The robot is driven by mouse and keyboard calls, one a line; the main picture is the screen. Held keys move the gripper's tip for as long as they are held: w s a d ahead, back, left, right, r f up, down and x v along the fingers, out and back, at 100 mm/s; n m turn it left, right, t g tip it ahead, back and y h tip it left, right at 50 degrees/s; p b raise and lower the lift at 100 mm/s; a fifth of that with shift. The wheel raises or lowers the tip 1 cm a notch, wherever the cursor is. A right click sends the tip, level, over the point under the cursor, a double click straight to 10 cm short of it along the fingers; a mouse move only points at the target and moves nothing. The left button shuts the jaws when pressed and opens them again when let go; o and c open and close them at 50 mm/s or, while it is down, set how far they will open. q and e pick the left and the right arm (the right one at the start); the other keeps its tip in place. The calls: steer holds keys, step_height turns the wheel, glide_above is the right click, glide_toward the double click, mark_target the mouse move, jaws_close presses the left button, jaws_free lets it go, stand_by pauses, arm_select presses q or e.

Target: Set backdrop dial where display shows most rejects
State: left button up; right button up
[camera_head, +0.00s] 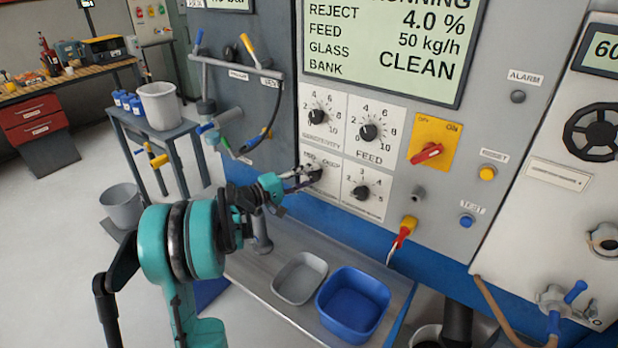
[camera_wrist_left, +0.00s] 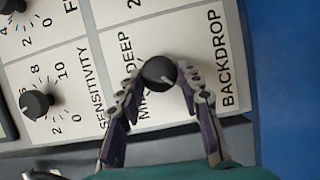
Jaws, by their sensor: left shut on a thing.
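The backdrop dial (camera_wrist_left: 159,73) is a round black knob on a white plate, with BACKDROP lettered on one side and DEEP and a partly covered word on the other. A light mark shows on its face. My left gripper (camera_wrist_left: 162,82) is shut on it, one finger on each side. In the head view my left gripper (camera_head: 302,180) reaches the panel from the left and covers part of the dial. The display (camera_head: 385,45) reads REJECT 4.0 %, FEED 50 kg/h and BANK CLEAN; the glass line has no separate value that I can make out. My right gripper is not in view.
The sensitivity dial (camera_head: 318,117), feed dial (camera_head: 368,132) and another numbered dial (camera_head: 361,193) sit close around. A red switch on a yellow plate (camera_head: 436,138) is to the right. A grey tub (camera_head: 299,278) and blue tub (camera_head: 353,304) stand below.

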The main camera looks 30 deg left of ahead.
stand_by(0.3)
arm_select(q)
steer(key=o, duration=1.1)
steer(key=shift+o, duration=0.2)
steer(key=v, duration=1.2)
steer(key=shift+f, duration=0.1)
